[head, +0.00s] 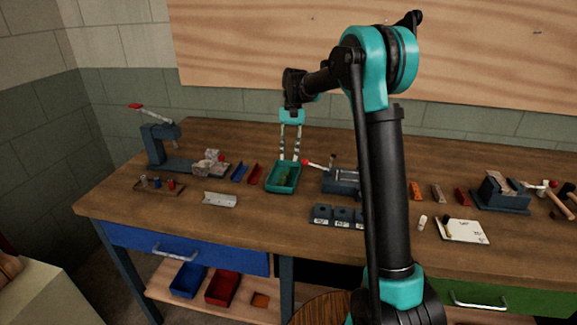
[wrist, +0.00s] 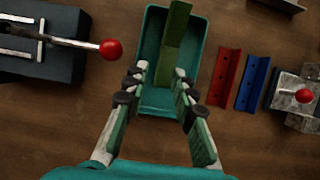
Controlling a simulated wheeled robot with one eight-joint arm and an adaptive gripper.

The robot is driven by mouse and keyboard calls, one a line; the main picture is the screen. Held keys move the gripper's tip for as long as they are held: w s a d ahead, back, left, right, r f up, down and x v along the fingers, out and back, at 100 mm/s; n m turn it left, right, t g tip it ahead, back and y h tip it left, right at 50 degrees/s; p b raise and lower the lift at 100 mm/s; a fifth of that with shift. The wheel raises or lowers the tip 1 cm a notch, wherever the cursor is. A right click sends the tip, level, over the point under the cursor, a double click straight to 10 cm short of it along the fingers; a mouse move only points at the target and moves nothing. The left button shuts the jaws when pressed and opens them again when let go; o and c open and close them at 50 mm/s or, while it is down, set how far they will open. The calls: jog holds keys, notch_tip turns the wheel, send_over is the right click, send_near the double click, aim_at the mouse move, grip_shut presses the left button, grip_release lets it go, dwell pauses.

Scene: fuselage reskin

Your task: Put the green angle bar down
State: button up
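The green angle bar (wrist: 174,42) is at the teal tray (wrist: 152,108). In the wrist view its near end lies inside the tray and its far end reaches across the far rim; whether it rests on that rim is unclear. In the head view the bar (head: 285,176) shows small inside the tray (head: 272,188). My gripper (wrist: 161,72) is open, its fingertips apart on either side of the bar's near end, with the right one closer to it. In the head view my gripper (head: 289,159) points down over the tray's far part. Contact with the bar cannot be made out.
Red (head: 255,174) and blue (head: 239,172) angle bars lie left of the tray. A red-knobbed vise (head: 342,182) stands close on its right. A silver angle piece (head: 220,199) lies front left. Bare bench top lies in front of the tray.

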jog(key=v, duration=0.6)
